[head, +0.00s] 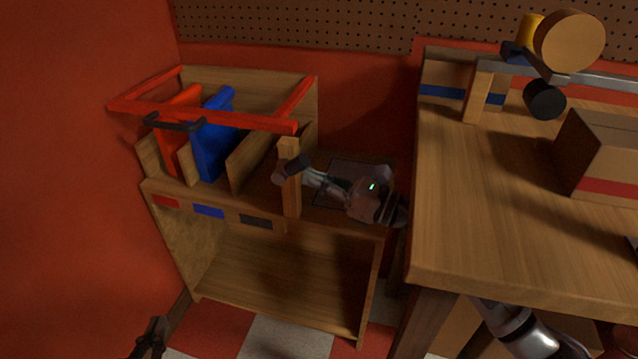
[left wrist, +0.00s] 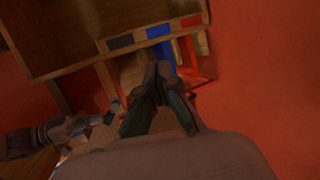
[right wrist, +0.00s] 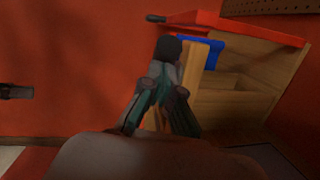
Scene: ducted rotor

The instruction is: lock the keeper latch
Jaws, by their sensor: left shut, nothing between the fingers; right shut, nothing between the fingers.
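An upright wooden bar (head: 291,200) with a dark round knob (head: 290,168), which looks like the keeper latch, stands at the rack's front right. Its top is by the right end of the red frame (head: 215,117), which lies across the rack top and has a black handle (head: 175,124). My right gripper (head: 311,177) is shut and empty, its tips close to the knob. In the right wrist view the knob (right wrist: 168,48) is just beyond the fingertips; contact cannot be told. My left gripper (head: 155,328) is shut and empty, low at the left, away from the rack.
A red panel (head: 183,112) and a blue panel (head: 212,140) stand in the rack (head: 160,225) between wooden dividers. A workbench (head: 470,230) with a cardboard box (head: 600,155) is at the right. A red wall (head: 70,170) closes the left side. The lower shelf is empty.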

